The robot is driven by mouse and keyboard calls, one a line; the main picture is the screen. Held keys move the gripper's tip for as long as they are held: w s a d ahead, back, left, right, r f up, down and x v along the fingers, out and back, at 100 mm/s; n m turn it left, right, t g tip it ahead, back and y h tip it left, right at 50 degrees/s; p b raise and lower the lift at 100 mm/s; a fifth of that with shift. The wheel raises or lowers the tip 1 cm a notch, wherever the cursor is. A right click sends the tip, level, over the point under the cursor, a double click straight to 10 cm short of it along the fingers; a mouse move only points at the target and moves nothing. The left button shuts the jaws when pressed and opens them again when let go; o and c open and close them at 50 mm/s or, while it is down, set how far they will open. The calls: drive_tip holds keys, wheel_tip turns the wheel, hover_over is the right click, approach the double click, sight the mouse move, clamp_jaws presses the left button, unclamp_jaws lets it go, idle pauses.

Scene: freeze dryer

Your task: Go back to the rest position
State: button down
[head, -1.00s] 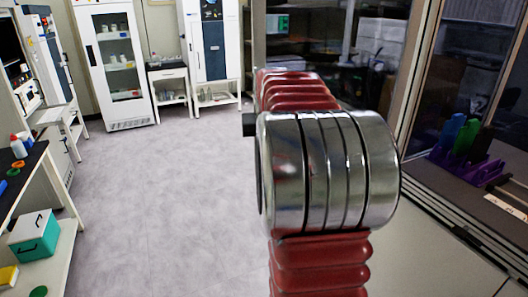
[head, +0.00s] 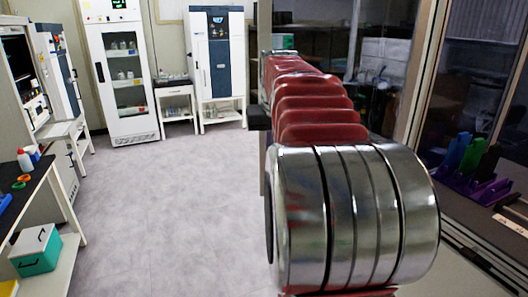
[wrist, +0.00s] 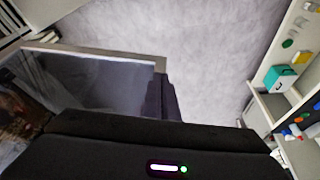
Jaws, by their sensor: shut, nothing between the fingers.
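My gripper (wrist: 164,98) shows in the wrist view as dark fingers beyond the black housing with a lit white bar and a green light. The fingers are together with nothing between them. In the head view my red ribbed arm and its silver joint fill the centre right. The arm extends away from the camera and hides the fingers there. Nothing is held. The wrist view looks down on the grey floor (wrist: 200,45), with a framed glass panel (wrist: 95,85) at the left.
A white glass-door cabinet (head: 121,70) and a white unit with a dark blue door (head: 216,60) stand at the back. A bench at left holds a teal and white box (head: 37,252). Purple racks (head: 475,175) stand at right behind a frame. The floor between is clear.

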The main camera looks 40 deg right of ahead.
drive_tip(key=shift+w, duration=0.1)
drive_tip(key=s+a+f, duration=0.3)
drive_tip(key=a+f, duration=0.4)
drive_tip(key=s+a+f+n+y, duration=0.1)
drive_tip(key=s+a, duration=0.3)
drive_tip(key=a, duration=0.6)
drive_tip(key=s+a+f+n+t+y, duration=0.1)
drive_tip(key=s+a+f+n, duration=0.2)
drive_tip(key=a, duration=0.7)
drive_tip(key=s+a+f+n+t, duration=0.1)
drive_tip(key=s+a+f+n, duration=0.1)
drive_tip(key=s+a, duration=0.4)
drive_tip(key=a+n, duration=0.1)
drive_tip(key=a, duration=0.2)
drive_tip(key=shift+a+f+n+y, duration=0.3)
drive_tip(key=shift+a+f+y, duration=0.1)
